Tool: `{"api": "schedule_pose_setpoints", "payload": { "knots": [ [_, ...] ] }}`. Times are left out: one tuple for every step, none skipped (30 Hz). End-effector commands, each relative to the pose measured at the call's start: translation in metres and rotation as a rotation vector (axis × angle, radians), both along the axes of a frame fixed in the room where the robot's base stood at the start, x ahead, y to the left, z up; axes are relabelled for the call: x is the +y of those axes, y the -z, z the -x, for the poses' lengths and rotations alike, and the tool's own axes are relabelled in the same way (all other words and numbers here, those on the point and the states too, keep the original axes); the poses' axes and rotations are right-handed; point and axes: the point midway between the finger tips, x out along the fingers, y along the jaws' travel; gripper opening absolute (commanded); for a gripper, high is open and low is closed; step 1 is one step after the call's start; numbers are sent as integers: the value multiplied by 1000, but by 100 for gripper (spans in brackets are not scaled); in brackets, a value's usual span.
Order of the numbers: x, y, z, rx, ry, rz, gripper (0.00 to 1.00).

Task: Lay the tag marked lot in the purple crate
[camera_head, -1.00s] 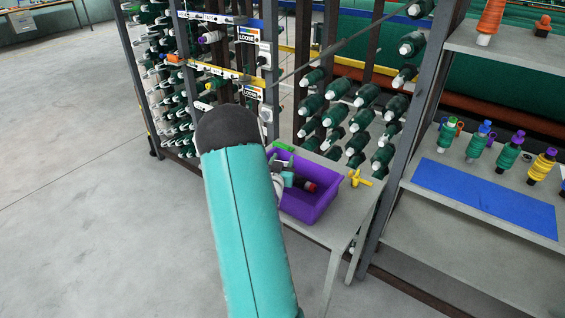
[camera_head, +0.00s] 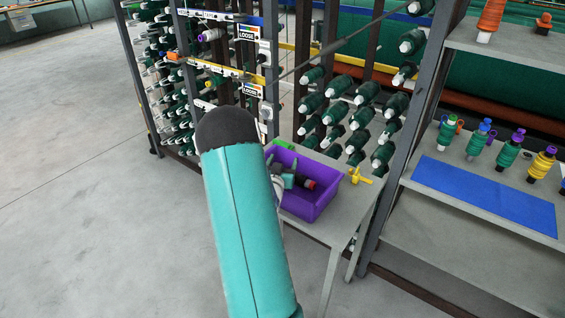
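The purple crate (camera_head: 314,204) stands on a small grey table in front of the spool rack. A dark piece with a red end (camera_head: 307,184) and some teal and green pieces show inside it. My teal arm link covers the crate's left side. I cannot make out a tag marked lot. Two signs on the rack read LOOSE, an upper one (camera_head: 248,32) and a lower one (camera_head: 252,91). Small white tags hang beside them, too small to read.
The grey table (camera_head: 325,248) has a yellow fitting (camera_head: 362,176) right of the crate. A rack with many green spools (camera_head: 338,113) stands behind. The right shelf holds a blue mat (camera_head: 485,195) and several coloured spools. Open floor (camera_head: 95,200) lies left.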

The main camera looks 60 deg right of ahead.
Motion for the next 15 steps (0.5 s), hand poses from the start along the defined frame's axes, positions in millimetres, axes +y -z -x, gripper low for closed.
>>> {"api": "schedule_pose_setpoints", "payload": {
  "knots": [
    [0,0,0,0,0,0,66],
    [0,0,0,0,0,0,66],
    [0,0,0,0,0,0,66],
    [0,0,0,0,0,0,66],
    [0,0,0,0,0,0,66],
    [0,0,0,0,0,0,66],
    [0,-1,0,0,0,0,66],
    [0,-2,0,0,0,1,66],
    [0,-4,0,0,1,1,66],
    [0,-7,0,-1,1,2,66],
    [0,-10,0,-2,1,1,66],
    [0,-15,1,-3,1,2,66],
    [5,-13,1,-1,0,-1,66],
    [11,-12,2,0,-2,-2,66],
    [19,-12,4,2,-2,-3,66]
  ]
}}
